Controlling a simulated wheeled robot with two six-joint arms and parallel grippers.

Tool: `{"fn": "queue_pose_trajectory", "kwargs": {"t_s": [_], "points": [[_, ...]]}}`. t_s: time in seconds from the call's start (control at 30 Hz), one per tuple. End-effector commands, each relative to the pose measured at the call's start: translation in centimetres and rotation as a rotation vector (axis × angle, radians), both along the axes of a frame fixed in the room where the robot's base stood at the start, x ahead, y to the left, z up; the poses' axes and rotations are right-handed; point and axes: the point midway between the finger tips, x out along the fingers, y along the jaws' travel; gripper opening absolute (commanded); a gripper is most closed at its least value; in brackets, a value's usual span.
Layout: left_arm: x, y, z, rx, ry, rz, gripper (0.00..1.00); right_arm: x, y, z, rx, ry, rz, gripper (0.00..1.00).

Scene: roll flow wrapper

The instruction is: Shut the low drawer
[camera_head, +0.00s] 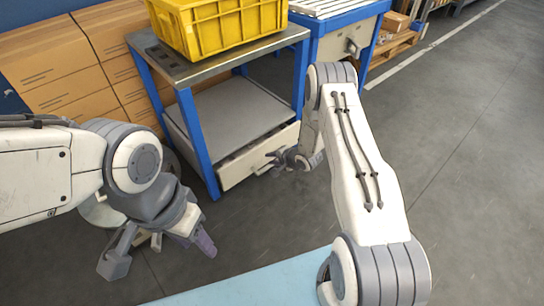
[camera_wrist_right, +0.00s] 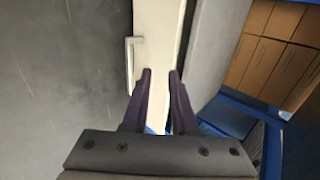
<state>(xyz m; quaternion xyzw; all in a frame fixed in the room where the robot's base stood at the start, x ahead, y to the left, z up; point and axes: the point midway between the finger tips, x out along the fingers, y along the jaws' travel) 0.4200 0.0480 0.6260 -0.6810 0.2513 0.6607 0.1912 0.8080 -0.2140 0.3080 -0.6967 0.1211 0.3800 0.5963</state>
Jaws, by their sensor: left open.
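The low drawer (camera_head: 245,168) is under the blue-legged table, its pale front facing me. A dark strip shows behind its front's top edge, so it appears to stand slightly out. In the right wrist view its pale front (camera_wrist_right: 157,35) runs up the picture, with a metal handle (camera_wrist_right: 130,65) on its left side. My right gripper (camera_head: 271,161) is at the drawer front near the handle; its fingertips (camera_wrist_right: 160,72) are apart with nothing between them. Whether they touch the front I cannot tell. My left gripper (camera_head: 160,256) is open and empty, at the lower left, away from the drawer.
A yellow crate (camera_head: 225,28) stands on the metal tabletop (camera_head: 190,72) above the drawer. Cardboard boxes (camera_head: 50,60) are stacked at the left. A second blue-framed table (camera_head: 335,25) stands behind right. A light-blue surface (camera_head: 240,285) lies at the front. The grey floor at right is clear.

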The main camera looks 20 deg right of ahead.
Motion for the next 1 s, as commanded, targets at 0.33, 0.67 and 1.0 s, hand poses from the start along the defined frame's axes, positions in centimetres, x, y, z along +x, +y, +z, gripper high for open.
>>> {"fn": "queue_pose_trajectory", "kwargs": {"t_s": [0.33,0.67,1.0], "points": [[0.0,0.0,-9.0,0.001,0.001,0.0,0.5,3.3,-0.5,-13.8,0.144,-0.389,-0.205,0.5],[0.0,0.0,-13.2,0.001,0.001,0.0,0.5,1.2,-3.0,-19.1,0.149,-0.72,-0.366,0.5],[0.0,0.0,-16.3,0.0,0.0,0.0,0.5,5.8,-3.1,-19.2,0.15,-0.737,-0.369,0.5]]}}
